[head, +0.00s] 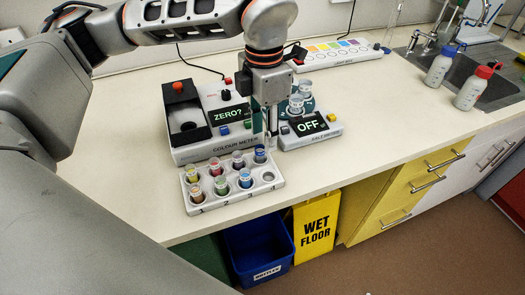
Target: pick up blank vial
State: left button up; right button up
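A white vial rack (240,193) stands near the bench's front edge, holding several small vials with coloured contents. A blue vial (260,155) stands in its back right place; the front right place (268,177) looks like an empty hole or a clear vial, I cannot tell which. No vial is clearly marked as the blank. My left gripper (270,140) points down just above the right end of the rack, close behind the blue vial. Its fingers are thin and partly blend with the devices behind, so whether it is open or holds anything is unclear. My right gripper is out of view.
Behind the rack stands the colour meter (205,147), reading "ZERO?". To its right is a device reading "OFF" (312,128) with clear containers (296,104) on top. A white strip with coloured squares (338,57) lies behind. Two bottles (439,68) stand right, by the sink. The bench's middle right is clear.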

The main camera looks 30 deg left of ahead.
aim_at(260, 148)
pick_arm(q)
jog(key=f, duration=0.2)
jog(key=a+f, duration=0.1)
jog(key=f, duration=0.1)
jog(key=shift+s+f, duration=0.1)
jog(key=shift+f, duration=0.7)
jog(key=c, duration=1)
